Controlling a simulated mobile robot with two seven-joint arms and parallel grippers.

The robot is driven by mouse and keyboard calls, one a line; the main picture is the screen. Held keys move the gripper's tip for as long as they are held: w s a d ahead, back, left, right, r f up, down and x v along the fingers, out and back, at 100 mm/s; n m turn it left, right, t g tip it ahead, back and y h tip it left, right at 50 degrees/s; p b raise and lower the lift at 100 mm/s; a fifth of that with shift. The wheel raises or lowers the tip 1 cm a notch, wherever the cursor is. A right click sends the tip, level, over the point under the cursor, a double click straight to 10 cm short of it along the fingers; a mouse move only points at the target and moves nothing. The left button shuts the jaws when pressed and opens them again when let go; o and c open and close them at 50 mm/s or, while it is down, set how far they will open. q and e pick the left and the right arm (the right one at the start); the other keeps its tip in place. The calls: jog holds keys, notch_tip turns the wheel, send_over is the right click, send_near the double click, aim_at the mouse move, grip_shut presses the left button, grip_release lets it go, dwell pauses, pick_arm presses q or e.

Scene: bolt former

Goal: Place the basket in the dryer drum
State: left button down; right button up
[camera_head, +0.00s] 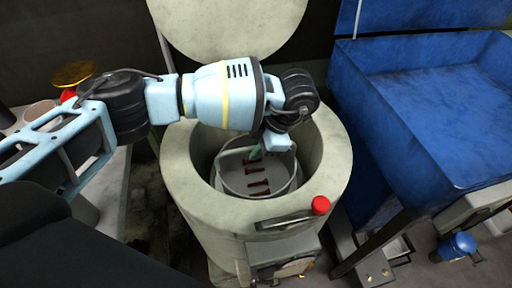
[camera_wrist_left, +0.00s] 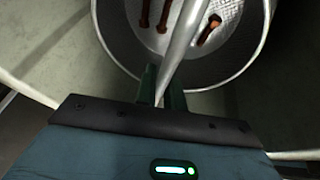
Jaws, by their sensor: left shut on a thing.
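The basket (camera_head: 279,188) is a round grey metal pail with several rust-brown bolts on its floor. It is inside the opening of the round, pale dryer drum (camera_head: 178,172), below the rim. My left gripper (camera_head: 256,152) is above the basket and shut on its handle. In the left wrist view the handle runs up between the fingers of the gripper (camera_wrist_left: 162,90), and the basket (camera_wrist_left: 245,72) with its bolts lies beyond them. Whether the basket's bottom rests on the drum floor is hidden. My right gripper is not in view.
The dryer's round lid (camera_head: 230,25) stands open behind the drum. A red knob (camera_head: 320,205) is on the front rim. A large blue bin (camera_head: 430,110) stands close on the right. A bench (camera_head: 108,190) with containers is at left, partly behind my arm.

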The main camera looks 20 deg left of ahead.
pick_arm(q)
jog(key=shift+f, duration=0.1)
jog(key=c, duration=1.5)
grip_release()
jog(key=v, duration=1.2)
